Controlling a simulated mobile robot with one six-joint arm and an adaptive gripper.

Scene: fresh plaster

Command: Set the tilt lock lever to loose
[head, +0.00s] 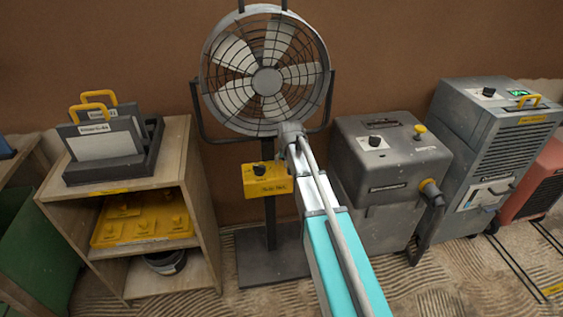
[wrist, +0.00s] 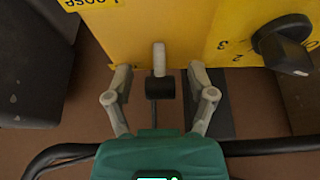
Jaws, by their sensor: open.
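The tilt lock lever (wrist: 159,58) shows in the wrist view as a short pale grey bar with a black block (wrist: 160,88) at its lower end. It lies in front of a yellow panel (wrist: 180,20). An upside-down "loose" label (wrist: 90,3) is partly cut off at the top left. My gripper (wrist: 159,75) is open, one finger on each side of the lever, with gaps visible on both sides. In the head view the yellow control box (head: 265,190) sits on the pedestal fan (head: 266,75); my arm hides the lever there.
A black knob (wrist: 283,45) with numbers sits right of the lever in the wrist view. In the head view, a wooden shelf (head: 150,190) stands left, and a grey machine (head: 390,150) and a dehumidifier-like unit (head: 495,140) stand right.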

